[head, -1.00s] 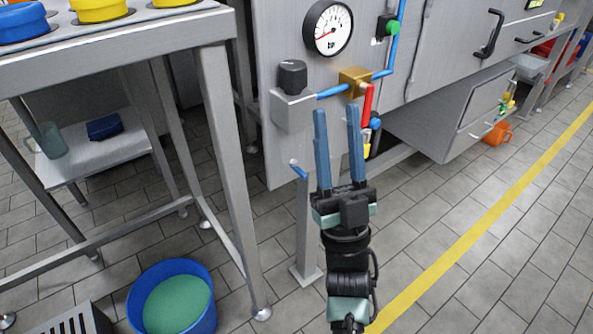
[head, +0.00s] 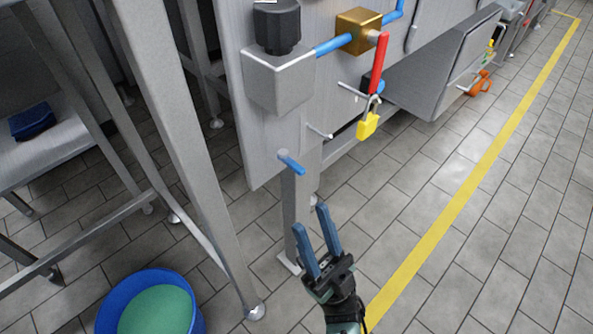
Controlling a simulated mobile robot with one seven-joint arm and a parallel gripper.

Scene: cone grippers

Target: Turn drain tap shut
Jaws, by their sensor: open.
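A short blue lever (head: 291,163) sits on a small grey stub at the top of a grey upright post, below the machine's grey box; it looks like the drain tap's handle. It slants down to the right. A brass valve (head: 357,31) on the blue pipe has a red lever (head: 379,63) hanging down, with a yellow padlock (head: 368,125) at its lower end. My gripper (head: 310,218) is open and empty. Its blue fingers point up, below and a little right of the blue lever, apart from it in the picture.
A blue bucket (head: 106,305) with green contents stands at lower left. A metal table leg (head: 190,150) rises left of the post. The grey box with a black knob (head: 277,28) is above. Floor to the right, by the yellow line (head: 455,205), is clear.

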